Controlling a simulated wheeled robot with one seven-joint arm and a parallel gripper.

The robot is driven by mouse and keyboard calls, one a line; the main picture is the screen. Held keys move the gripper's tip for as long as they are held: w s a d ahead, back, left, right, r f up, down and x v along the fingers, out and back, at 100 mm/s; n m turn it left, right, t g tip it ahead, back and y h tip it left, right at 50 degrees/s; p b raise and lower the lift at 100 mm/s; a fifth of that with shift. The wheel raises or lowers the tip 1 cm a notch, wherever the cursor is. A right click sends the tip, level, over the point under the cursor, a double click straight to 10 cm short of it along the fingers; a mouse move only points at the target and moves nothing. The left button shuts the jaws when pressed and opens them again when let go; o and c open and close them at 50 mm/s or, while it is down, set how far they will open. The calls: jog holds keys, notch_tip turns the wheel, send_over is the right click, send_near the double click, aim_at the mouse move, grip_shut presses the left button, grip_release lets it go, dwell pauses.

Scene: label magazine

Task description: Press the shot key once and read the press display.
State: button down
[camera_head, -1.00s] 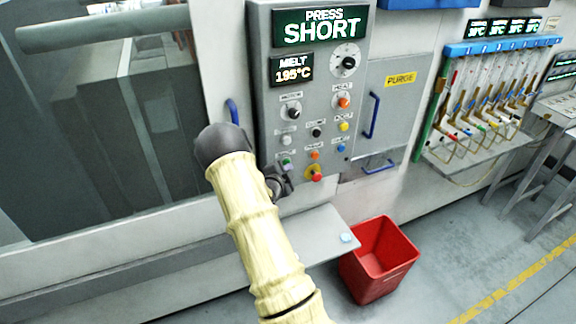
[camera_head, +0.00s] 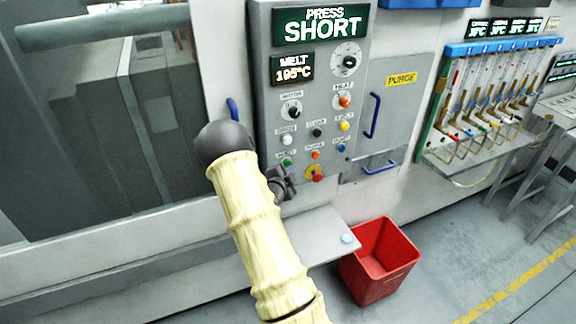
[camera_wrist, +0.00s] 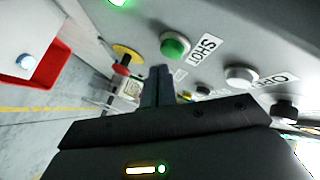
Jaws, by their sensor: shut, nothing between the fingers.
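The press display (camera_head: 320,25) at the top of the grey panel reads "PRESS SHORT". The shot key is a green round button (camera_wrist: 175,45) beside a SHOT label in the wrist view. In the head view the green key (camera_head: 287,162) shows at the panel's lower left, just above my gripper (camera_head: 285,180). In the wrist view my gripper (camera_wrist: 159,72) is shut and empty, its tips beside and below the green key, seemingly apart from it.
A melt display (camera_head: 293,69) reads 195°C. A red stop button on yellow (camera_head: 316,175) sits right of my gripper, near other coloured keys and knobs. Below are a grey shelf (camera_head: 318,228) and a red bin (camera_head: 378,262). A blue handle (camera_head: 233,110) is left of the panel.

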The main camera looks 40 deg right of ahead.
jog(key=shift+s, duration=0.15)
jog(key=s+b, duration=0.1)
jog(key=s, duration=0.1)
jog(key=s+a+b, duration=0.1)
jog(key=s, duration=0.1)
jog(key=shift+s+a, duration=0.1)
jog(key=shift+s, duration=0.25)
dwell(0.6)
jog(key=shift+w, duration=0.1)
